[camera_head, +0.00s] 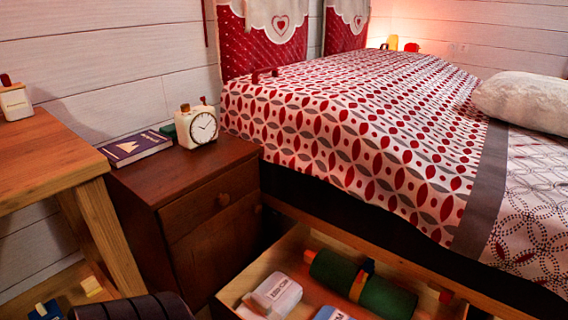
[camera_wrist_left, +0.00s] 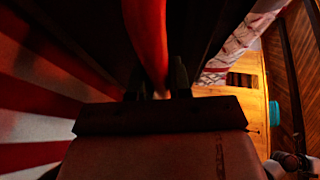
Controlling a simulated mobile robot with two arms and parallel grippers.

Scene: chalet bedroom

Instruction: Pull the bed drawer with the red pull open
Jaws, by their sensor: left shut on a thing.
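A bed drawer (camera_head: 330,240) stands out from under the bed in the head view, its inside showing. Its front face is below the picture edge. In the left wrist view the red pull (camera_wrist_left: 147,35) is a smooth red bar running up from between my fingers. My left gripper (camera_wrist_left: 158,88) is shut on it. The head view does not show this gripper. My right gripper is in neither view.
In the drawer lie a dark green roll (camera_head: 388,298) with a tan band and a white packet (camera_head: 276,294). A brown nightstand (camera_head: 190,190) with a clock (camera_head: 198,127) and a book (camera_head: 135,147) stands left of it. A wooden table (camera_head: 40,160) is at far left.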

